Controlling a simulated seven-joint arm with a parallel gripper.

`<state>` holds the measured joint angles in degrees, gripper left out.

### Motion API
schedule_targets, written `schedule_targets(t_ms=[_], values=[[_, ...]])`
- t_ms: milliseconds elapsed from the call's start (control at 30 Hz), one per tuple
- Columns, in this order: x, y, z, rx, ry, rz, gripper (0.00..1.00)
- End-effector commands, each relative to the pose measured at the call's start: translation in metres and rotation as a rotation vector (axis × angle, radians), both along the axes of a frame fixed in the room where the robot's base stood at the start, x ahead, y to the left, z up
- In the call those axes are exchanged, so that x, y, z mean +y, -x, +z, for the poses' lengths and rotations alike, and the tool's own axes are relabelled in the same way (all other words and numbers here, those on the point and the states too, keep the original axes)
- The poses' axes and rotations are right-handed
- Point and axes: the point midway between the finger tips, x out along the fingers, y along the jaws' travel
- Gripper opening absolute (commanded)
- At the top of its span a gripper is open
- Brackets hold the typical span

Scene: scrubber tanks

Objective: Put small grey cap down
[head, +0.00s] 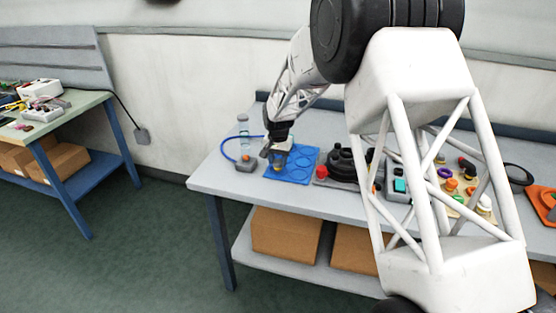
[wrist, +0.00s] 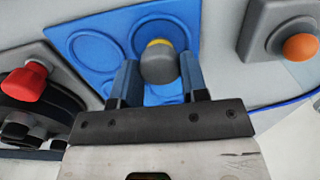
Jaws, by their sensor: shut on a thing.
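The small grey cap (wrist: 158,65) sits between the two fingers of my gripper (wrist: 158,78) in the wrist view, with a yellow edge showing at its far side. My gripper is shut on it. Behind the cap is a blue tray (wrist: 75,22) with round recesses. In the head view my gripper (head: 277,154) is over the left part of the blue tray (head: 298,174), with a bit of yellow below the fingers. I cannot tell whether the cap touches the tray.
A grey box with an orange button (wrist: 300,47) and a blue hose (head: 228,146) lie left of the tray in the head view. A clear bottle (head: 243,125) stands behind. A red knob (head: 321,171) and a dark round part (head: 342,165) stand to the right.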

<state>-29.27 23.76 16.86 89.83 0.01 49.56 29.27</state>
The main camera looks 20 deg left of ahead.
Motion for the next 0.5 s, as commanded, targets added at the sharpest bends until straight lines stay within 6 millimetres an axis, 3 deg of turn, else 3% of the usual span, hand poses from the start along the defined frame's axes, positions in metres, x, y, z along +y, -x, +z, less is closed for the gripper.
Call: schedule_targets(t_ms=[267,300,433,500], values=[[-0.0001,0.0001,-0.0029,0.0,0.0,0.0,0.12],[0.0,0.0001,-0.0027,0.0,0.0,0.0,0.45],[0.0,0.0001,-0.0025,0.0,0.0,0.0,0.65],[-0.0001,0.0,-0.0025,0.0,0.0,0.0,0.66]])
